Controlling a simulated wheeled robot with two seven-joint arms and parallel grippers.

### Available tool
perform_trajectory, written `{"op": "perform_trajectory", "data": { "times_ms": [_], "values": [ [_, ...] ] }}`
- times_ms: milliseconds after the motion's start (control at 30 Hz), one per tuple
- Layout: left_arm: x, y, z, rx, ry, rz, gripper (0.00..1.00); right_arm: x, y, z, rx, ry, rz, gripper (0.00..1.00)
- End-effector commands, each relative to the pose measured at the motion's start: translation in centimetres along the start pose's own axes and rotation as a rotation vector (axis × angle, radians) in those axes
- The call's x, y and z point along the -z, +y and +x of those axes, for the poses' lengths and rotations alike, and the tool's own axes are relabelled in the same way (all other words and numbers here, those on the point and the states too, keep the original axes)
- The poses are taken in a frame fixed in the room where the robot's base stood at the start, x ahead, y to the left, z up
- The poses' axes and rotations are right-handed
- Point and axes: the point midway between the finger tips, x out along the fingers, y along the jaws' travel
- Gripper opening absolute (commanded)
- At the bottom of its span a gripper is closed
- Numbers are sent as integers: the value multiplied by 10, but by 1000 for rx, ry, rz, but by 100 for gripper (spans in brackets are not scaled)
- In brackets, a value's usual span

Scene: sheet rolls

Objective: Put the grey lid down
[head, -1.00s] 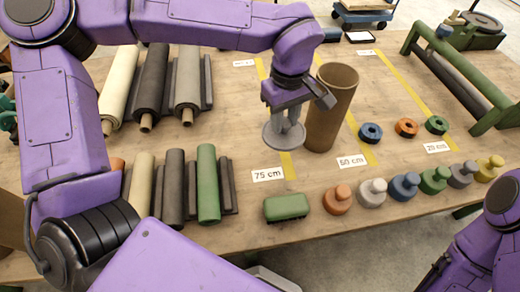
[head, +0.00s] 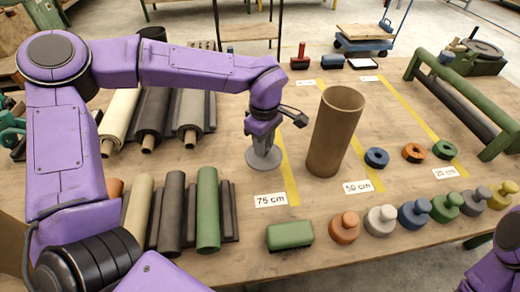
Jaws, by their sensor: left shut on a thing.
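The grey lid (head: 263,160) is a flat disc held under my left gripper (head: 263,141), whose fingers close around its knob. The disc is level, at or just above the wooden table, left of the yellow line by the 75 cm label (head: 270,200). I cannot tell whether it touches the wood. The open brown tube (head: 330,140) stands upright to the right of the lid, apart from it. My right gripper is out of view; only part of that arm shows at the bottom right.
Several knobbed lids (head: 381,220) stand in a row at the front right, beside a green brush (head: 289,235). Coloured rings (head: 377,158) lie behind them. Rolls (head: 208,210) lie at the left. A green rack (head: 470,110) stands at the right. Bare table (head: 235,115) lies behind the gripper.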

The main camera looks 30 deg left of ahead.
Motion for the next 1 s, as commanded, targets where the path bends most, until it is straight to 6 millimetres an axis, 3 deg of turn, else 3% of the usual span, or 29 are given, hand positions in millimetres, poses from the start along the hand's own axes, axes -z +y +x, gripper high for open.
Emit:
{"op": "perform_trajectory", "data": {
  "times_ms": [267, 433, 800, 833, 867, 900, 1000],
  "values": [
    [18, 8, 23, 2, 0, -1, 3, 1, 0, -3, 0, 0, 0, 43],
    [17, 8, 52, 2, 0, 1, 3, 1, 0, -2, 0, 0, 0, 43],
    [17, 8, 57, 0, 1, 0, 3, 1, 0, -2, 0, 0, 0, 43],
    [17, 8, 56, -1, 1, 0, 42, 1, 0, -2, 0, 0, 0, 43],
    [17, 8, 56, -1, 1, 0, 52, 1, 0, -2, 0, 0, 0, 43],
    [17, 8, 56, -1, 1, 0, 58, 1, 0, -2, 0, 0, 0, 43],
    [17, 8, 56, -1, 1, 0, 58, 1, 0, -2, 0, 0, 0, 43]
  ]
}}
